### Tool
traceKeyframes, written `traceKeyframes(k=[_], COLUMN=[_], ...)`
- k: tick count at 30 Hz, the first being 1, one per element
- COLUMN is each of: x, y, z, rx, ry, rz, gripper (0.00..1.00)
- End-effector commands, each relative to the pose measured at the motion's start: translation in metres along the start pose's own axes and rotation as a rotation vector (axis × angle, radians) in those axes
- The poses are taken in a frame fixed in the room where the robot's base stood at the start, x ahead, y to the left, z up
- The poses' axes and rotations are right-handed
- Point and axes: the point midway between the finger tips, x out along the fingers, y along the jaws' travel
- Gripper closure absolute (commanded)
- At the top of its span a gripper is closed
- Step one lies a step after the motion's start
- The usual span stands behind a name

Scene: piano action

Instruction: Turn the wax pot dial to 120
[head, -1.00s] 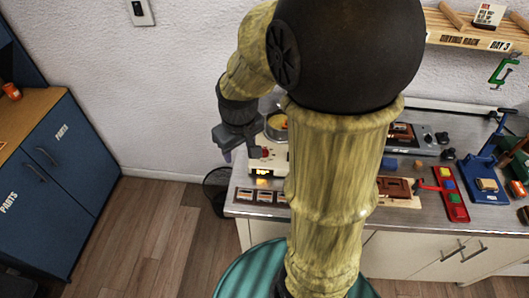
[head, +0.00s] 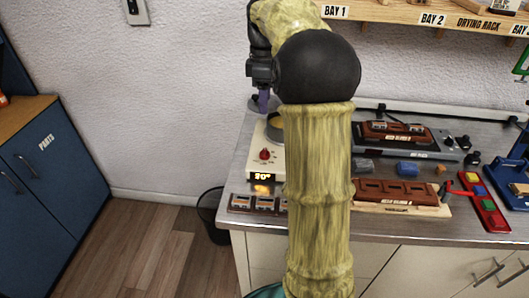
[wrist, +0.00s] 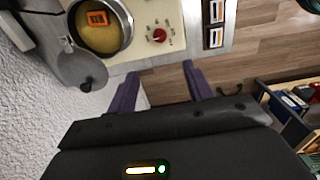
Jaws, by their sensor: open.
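The wax pot (head: 257,172) is a cream unit at the left end of the bench, partly hidden by my arm. Its red dial (head: 264,155) sits on top, above a lit display (head: 263,177) that seems to read 20°. The wrist view shows the red dial (wrist: 158,34) with marks around it, beside the round pot of yellow wax (wrist: 101,36). My gripper (head: 263,103) is above and behind the dial in the head view. In the wrist view its purple fingers (wrist: 160,82) are apart, empty and not touching the dial.
An orange labelled piece (wrist: 97,18) is in the wax. A grey round-ended part (wrist: 83,70) lies beside the pot. Small framed pieces (head: 255,203) line the bench's front edge. A dark bin (head: 212,212) stands on the floor left of the bench. A drying rack (head: 440,14) hangs above.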

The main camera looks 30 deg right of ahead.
Motion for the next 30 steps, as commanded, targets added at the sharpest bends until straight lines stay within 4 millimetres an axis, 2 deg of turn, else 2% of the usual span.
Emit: traceKeyframes(k=[6, 11, 30], x=[0.001, 0.014, 0.124], y=[0.0, -0.001, -0.001], z=[-0.001, -0.001, -0.002], rx=[0.0, 0.0, -0.001], ry=[0.0, -0.001, -0.001], rz=[0.0, -0.002, -0.002], gripper=[0.49, 0.49, 0.49])
